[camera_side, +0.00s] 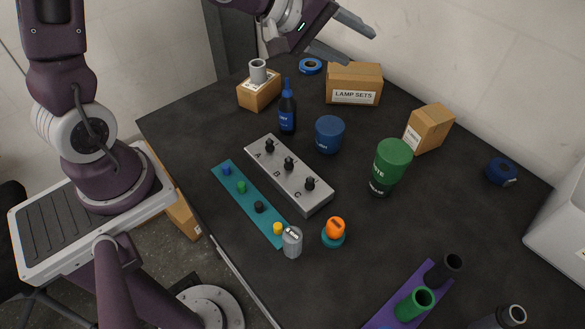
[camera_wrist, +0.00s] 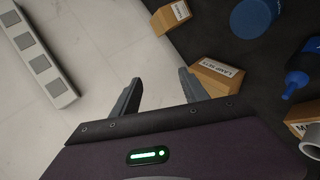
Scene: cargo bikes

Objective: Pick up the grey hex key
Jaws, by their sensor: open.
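I cannot make out a grey hex key in either view. My gripper (camera_side: 358,46) is open and empty, high beyond the table's far edge in the side view. In the wrist view its two fingers (camera_wrist: 160,78) stand apart with pale floor between them. The right finger appears close to the LAMP SETS box (camera_wrist: 215,77) in that picture; I cannot tell the real gap.
The dark table (camera_side: 430,215) holds a LAMP SETS box (camera_side: 353,84), blue bottle (camera_side: 287,110), blue cup (camera_side: 329,134), green cup (camera_side: 390,165), grey A-B-C block (camera_side: 300,190), teal strip (camera_side: 250,205) and purple strip (camera_side: 400,290).

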